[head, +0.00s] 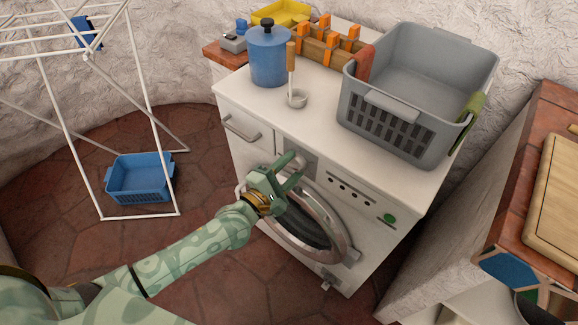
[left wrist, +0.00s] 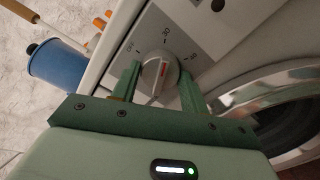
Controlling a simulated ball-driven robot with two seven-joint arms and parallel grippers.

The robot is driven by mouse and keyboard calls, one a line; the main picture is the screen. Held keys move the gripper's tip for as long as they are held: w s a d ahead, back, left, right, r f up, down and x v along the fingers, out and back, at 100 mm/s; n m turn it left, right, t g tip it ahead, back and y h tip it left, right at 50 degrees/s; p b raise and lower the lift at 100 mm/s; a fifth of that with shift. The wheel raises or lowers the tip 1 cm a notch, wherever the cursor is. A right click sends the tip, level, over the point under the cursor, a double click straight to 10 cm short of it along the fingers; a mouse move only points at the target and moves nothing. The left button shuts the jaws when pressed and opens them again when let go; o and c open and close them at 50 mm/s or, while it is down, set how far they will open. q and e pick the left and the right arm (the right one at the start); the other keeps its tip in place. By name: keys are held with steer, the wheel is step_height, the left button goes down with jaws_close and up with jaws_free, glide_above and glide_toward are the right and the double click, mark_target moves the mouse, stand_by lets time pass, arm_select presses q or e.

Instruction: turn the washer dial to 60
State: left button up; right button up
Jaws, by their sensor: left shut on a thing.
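The white washer (head: 365,215) stands with its control panel (head: 345,180) facing me. In the head view my left gripper (head: 291,172) is at the left end of this panel and covers most of the dial. In the left wrist view the grey round dial (left wrist: 152,76) shows between the two green fingers of my left gripper (left wrist: 160,88), which is shut on it. A red mark on the dial points upward, slightly right. My right gripper is not in view.
The round washer door (head: 343,246) is just below the gripper. A drying rack (head: 147,95) and blue basket (head: 140,183) are at the left.

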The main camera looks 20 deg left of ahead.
arm_select(q)
steer(key=m+p, duration=0.1)
steer(key=m, duration=0.2)
steer(key=shift+r+m+p, duration=0.15)
steer(key=shift+m+p, duration=0.15)
steer(key=shift+m, duration=0.1)
steer(key=m+p, duration=0.1)
steer(key=m, duration=0.2)
steer(key=shift+m, duration=0.3)
steer(key=m+p, duration=0.2)
steer(key=m, duration=0.4)
steer(key=shift+d+p, duration=0.1)
steer(key=shift+p, duration=0.25)
steer(key=m+p, duration=0.1)
steer(key=m, duration=0.3)
steer(key=shift+s+m, duration=0.1)
steer(key=shift+m, duration=0.3)
steer(key=m, duration=0.4)
steer(key=shift+f+m+p, duration=0.25)
steer(key=shift+m+p, duration=0.05)
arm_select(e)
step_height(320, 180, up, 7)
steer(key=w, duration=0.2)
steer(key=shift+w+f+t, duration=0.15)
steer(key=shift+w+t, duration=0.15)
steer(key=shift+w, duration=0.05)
arm_select(q)
steer(key=o, duration=1)
